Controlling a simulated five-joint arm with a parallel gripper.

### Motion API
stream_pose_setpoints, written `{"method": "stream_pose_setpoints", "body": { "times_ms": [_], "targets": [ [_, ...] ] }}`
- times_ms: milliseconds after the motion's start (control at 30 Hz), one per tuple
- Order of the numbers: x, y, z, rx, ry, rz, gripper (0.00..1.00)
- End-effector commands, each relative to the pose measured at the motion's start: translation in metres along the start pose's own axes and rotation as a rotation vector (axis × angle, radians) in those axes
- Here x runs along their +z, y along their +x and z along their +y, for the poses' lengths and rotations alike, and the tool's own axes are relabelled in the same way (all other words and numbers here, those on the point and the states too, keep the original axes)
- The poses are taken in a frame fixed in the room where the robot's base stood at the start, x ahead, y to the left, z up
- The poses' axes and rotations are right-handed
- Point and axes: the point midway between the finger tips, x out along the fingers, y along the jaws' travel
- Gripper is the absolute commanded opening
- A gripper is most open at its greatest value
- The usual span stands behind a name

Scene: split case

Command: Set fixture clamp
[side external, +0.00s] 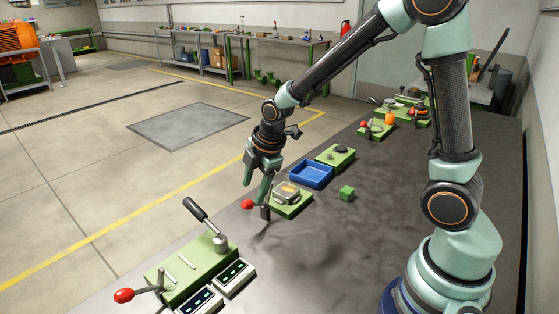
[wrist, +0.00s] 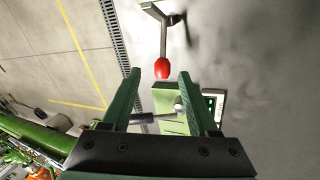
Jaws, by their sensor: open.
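The clamp fixture is a green block (side external: 292,207) with a pale yellowish part (side external: 287,192) on top. Its lever ends in a red knob (side external: 248,204). In the wrist view the grey lever (wrist: 163,38) runs down from the top edge to the red knob (wrist: 162,68). My gripper (side external: 255,193) is open and empty, pointing down beside the fixture at the knob. In the wrist view my gripper (wrist: 160,75) has the knob lined up between its fingertips; I cannot tell whether it touches either finger. Most of the block is outside the wrist view.
A larger green fixture (side external: 205,262) with a black-handled lever (side external: 195,209) and another red knob (side external: 124,295) stands in front, beside two display boxes (side external: 236,277). The right bench middle is clear.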

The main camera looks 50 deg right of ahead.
Motion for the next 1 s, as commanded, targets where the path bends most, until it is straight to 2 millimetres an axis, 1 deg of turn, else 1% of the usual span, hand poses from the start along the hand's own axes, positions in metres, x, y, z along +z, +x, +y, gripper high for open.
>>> {"method": "stream_pose_setpoints", "body": {
  "times_ms": [33,200,300,433,600,1000],
  "targets": [
    [0.000,-0.011,0.001,0.006,0.000,0.001,0.60],
    [0.000,-0.041,0.001,0.005,0.000,0.001,0.60],
    [0.000,-0.058,0.001,0.005,0.001,0.001,0.60],
    [0.000,-0.074,0.001,0.004,0.001,0.001,0.60],
    [0.001,-0.085,0.000,0.000,0.001,0.000,0.60],
    [0.001,-0.088,-0.001,0.002,0.015,0.000,0.60]
  ]
}}
